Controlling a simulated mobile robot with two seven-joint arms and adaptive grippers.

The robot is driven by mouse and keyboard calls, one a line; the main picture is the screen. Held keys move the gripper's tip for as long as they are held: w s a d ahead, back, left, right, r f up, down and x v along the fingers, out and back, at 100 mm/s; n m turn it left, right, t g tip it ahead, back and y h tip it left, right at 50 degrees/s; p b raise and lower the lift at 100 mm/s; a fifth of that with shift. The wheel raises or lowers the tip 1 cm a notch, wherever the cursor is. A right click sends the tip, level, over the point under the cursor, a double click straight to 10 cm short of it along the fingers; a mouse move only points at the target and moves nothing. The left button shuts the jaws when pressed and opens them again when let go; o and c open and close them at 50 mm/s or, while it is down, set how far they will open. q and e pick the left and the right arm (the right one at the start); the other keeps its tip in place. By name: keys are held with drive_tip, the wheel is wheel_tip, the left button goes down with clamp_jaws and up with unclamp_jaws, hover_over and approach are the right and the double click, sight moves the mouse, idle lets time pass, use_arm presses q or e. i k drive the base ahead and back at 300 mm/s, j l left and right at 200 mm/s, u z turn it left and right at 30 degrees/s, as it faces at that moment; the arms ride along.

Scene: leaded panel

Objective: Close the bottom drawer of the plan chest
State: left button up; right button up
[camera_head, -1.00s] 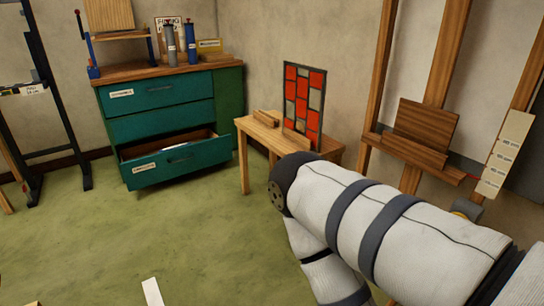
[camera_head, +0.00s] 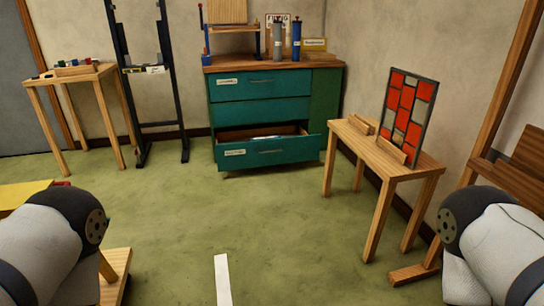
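The green plan chest (camera_head: 260,114) with a wooden top stands against the back wall, a little left of a room corner. Its bottom drawer (camera_head: 268,152) is pulled out, and something pale lies inside it. The two drawers above, the top one (camera_head: 258,86) and the middle one (camera_head: 259,112), look shut. The bottom drawer's front has a dark handle and a white label. My two arms show at the lower left and lower right, well short of the chest. Neither gripper is in view.
A small wooden table (camera_head: 385,153) with a red leaded panel (camera_head: 409,112) stands right of the chest. A dark easel stand (camera_head: 149,85) and another wooden table (camera_head: 66,79) stand to the left. Green floor before the chest is clear, with a white strip (camera_head: 222,280) nearer me.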

sight(235, 150)
drive_tip(key=i+u, duration=0.1)
drive_tip(key=i, duration=3)
drive_tip(key=i+u, duration=0.15)
drive_tip(key=i, duration=0.55)
drive_tip(key=i+l+u, duration=0.1)
drive_tip(key=i, duration=0.6)
drive_tip(key=l, duration=0.1)
